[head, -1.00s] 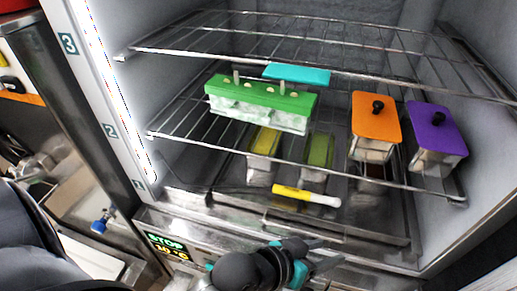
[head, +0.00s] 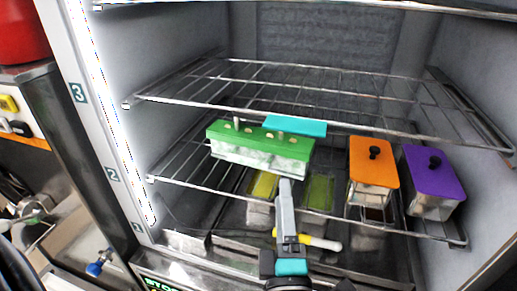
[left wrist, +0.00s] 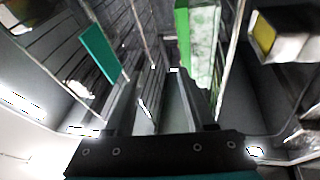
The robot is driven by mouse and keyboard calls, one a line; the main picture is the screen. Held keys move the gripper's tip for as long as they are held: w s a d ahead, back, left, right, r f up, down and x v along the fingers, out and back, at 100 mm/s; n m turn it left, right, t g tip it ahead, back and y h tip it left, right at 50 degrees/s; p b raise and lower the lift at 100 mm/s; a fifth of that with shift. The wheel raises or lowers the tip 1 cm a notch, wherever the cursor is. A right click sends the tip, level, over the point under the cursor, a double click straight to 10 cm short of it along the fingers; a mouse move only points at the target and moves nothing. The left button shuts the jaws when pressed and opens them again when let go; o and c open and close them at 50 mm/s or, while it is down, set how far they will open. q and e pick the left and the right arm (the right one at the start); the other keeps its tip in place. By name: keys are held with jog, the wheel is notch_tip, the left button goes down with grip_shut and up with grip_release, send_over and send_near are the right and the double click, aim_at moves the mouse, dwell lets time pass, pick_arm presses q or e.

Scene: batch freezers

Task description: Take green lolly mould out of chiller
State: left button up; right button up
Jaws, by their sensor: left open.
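The green lolly mould (head: 262,142) has a green lid with sticks standing up and a clear, frosty body. It sits on a middle wire shelf of the chiller, left of centre, and shows edge-on in the left wrist view (left wrist: 203,45). My left gripper (head: 285,184) is in front of and just below the mould's right part, pointing into the chiller. Its jaws are open and empty; the left wrist view shows both fingers (left wrist: 158,85) spread, with the mould beyond the right finger. My right gripper is not in view.
Orange-lidded (head: 373,160) and purple-lidded (head: 433,172) containers stand to the right. Yellow (head: 263,185) and green (head: 319,192) containers stand lower down. A yellow-and-white marker (head: 315,242) lies near the front. Wire shelf edges run across the opening.

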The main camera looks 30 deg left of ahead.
pick_arm(q)
notch_tip(320, 180, down, 4)
jog(key=s+a+n+g+y, duration=0.1)
jog(key=s+a+n+g, duration=0.1)
jog(key=a+n+g, duration=0.15)
jog(key=b, duration=0.2)
send_near(248, 163)
jog(key=w+a, duration=0.1)
jog(key=w+a+g, duration=0.1)
jog(key=w, duration=0.1)
jog(key=shift+a+f+y, duration=0.25)
jog(key=shift+y, duration=0.05)
jog(key=shift+r+b+x, duration=0.15)
jog(key=shift+b+x, duration=0.4)
jog(key=shift+x, duration=0.7)
jog(key=shift+r+b+x, duration=0.15)
jog(key=shift+b+x, duration=0.4)
jog(key=shift+x, duration=0.7)
jog(key=shift+w+d, duration=0.2)
grip_shut()
jog(key=shift+r, duration=0.15)
